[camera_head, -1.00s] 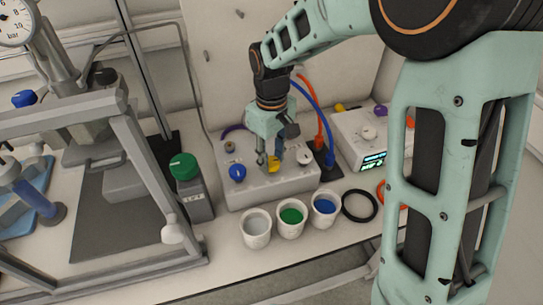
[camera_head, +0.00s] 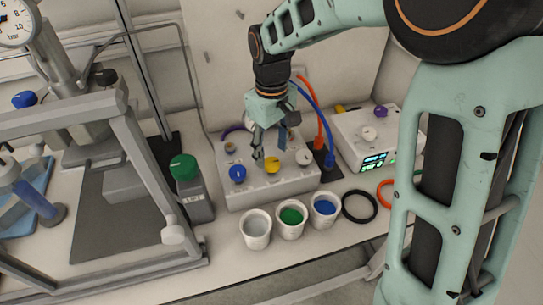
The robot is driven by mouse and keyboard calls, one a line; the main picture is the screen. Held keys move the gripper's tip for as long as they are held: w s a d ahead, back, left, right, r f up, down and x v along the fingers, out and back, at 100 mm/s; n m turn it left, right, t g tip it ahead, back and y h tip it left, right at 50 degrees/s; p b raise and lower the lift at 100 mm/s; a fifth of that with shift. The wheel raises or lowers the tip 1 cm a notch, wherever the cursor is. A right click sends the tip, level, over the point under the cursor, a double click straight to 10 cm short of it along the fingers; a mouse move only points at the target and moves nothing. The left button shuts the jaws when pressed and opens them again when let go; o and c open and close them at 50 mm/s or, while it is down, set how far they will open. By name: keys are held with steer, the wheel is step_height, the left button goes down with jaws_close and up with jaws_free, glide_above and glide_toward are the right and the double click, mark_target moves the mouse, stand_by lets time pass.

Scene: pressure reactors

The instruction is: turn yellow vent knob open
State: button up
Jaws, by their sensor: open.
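The yellow vent knob (camera_head: 272,165) sits on the top face of a white valve box (camera_head: 270,190), between a blue knob (camera_head: 237,173) on the left and a white knob (camera_head: 303,157) on the right. My gripper (camera_head: 269,152) points down just behind and above the yellow knob. Its fingers are apart and hold nothing. One finger shows close to the left of the knob; I cannot tell if it touches. The knob is in plain view.
Three cups, one white inside (camera_head: 256,228), one green (camera_head: 291,217) and one blue (camera_head: 324,208), stand in front of the box. A green-capped bottle (camera_head: 190,187) and a metal frame (camera_head: 150,165) are to the left. A white device (camera_head: 371,145) stands at the right.

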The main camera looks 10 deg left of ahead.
mark_target(272, 162)
step_height(272, 162, up, 9)
steer(key=shift+f, duration=0.1)
stand_by(0.5)
